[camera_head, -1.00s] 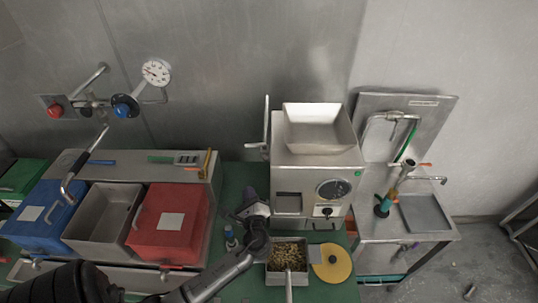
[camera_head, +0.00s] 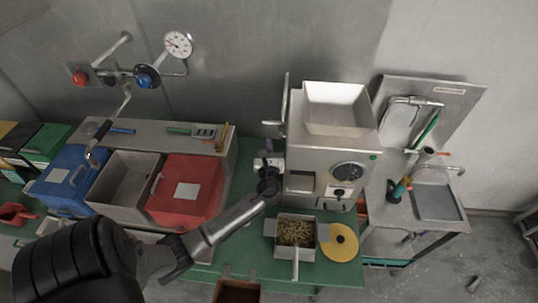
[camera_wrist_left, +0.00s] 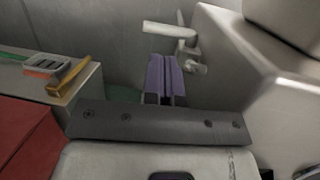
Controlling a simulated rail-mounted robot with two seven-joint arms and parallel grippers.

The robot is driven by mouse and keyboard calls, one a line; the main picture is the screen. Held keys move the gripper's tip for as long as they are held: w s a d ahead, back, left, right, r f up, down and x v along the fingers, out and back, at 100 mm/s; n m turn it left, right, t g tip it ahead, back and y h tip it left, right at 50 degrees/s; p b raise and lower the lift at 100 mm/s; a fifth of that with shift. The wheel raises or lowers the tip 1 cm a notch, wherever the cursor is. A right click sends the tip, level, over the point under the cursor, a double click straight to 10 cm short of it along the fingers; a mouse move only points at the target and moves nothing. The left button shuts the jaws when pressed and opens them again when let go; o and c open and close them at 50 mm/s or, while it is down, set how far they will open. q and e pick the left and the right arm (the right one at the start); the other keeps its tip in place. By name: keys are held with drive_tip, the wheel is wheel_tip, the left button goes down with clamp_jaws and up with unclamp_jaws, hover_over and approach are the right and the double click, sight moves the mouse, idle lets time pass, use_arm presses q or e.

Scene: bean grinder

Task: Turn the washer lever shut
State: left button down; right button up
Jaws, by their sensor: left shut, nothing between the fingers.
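A grey metal machine (camera_head: 330,150) with a hopper on top stands at the back of the green table. An upright metal lever (camera_head: 285,100) is on its left side. I see no label on it that tells whether it is the washer lever. In the left wrist view a pale cylindrical handle (camera_wrist_left: 170,29) with a metal joint shows beside the machine. My left gripper (camera_head: 270,155) is by the machine's left side, below the lever. Its purple fingers (camera_wrist_left: 165,78) are shut with nothing between them, just below the handle. I cannot tell whether they touch it. My right gripper is not in view.
A red bin (camera_head: 185,190), an open grey bin (camera_head: 125,185) and a blue bin (camera_head: 68,180) stand left. A tray of beans (camera_head: 295,235) and a yellow disc (camera_head: 340,242) lie in front of the machine. A metal sink (camera_head: 437,203) is right. Wall pipes (camera_head: 125,80) carry red and blue knobs.

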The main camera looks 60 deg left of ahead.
sight(270, 122)
use_arm(q)
drive_tip(key=x, duration=0.6)
drive_tip(key=shift+p, duration=0.45)
drive_tip(key=shift+a, duration=0.1)
drive_tip(key=shift+w+a+f+m+t+h, duration=0.15)
drive_tip(key=shift+a+m+t+h, duration=0.2)
drive_tip(key=shift+a+t, duration=0.2)
drive_tip(key=shift+d, duration=0.1)
